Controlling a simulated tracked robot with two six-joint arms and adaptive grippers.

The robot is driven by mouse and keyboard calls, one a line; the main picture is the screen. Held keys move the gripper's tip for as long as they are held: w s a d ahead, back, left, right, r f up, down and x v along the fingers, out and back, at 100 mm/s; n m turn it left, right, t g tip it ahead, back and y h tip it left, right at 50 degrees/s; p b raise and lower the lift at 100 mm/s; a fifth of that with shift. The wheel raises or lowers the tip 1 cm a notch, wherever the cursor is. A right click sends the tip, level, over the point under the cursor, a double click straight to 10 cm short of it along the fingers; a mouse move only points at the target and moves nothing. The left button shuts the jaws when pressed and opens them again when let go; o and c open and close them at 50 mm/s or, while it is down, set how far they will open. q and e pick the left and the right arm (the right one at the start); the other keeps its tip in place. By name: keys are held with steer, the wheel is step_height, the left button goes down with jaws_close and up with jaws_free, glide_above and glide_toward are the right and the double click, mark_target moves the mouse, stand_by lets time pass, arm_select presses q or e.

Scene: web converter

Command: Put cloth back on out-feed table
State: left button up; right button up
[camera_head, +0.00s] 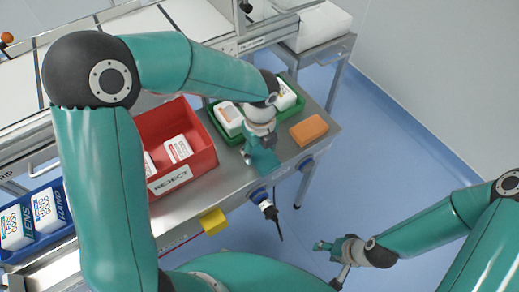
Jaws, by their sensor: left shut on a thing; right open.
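My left gripper (260,140) reaches down over the right part of a steel table (225,190). It is shut on a folded blue-green piece that looks like the cloth (263,160). The cloth is just in front of the green tray and left of an orange block. I cannot tell whether its underside touches the table top. The fingertips are partly hidden by the wrist and the cloth. My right gripper (331,250) is open and empty, off the table over the blue floor, at lower right.
A red bin marked REJECT (205,160) stands left of the cloth. A green tray (236,139) holds white packs. The orange block (309,129) lies near the table's right end. A blue bin (52,236) with packs is at far left. A yellow block (213,221) is at the front edge.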

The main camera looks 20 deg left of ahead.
mark_target(260, 151)
arm_select(q)
steer(key=o, duration=1.6)
steer(key=shift+c, duration=0.2)
steer(key=shift+r, duration=0.1)
step_height(260, 151, up, 12)
steer(key=p, duration=0.2)
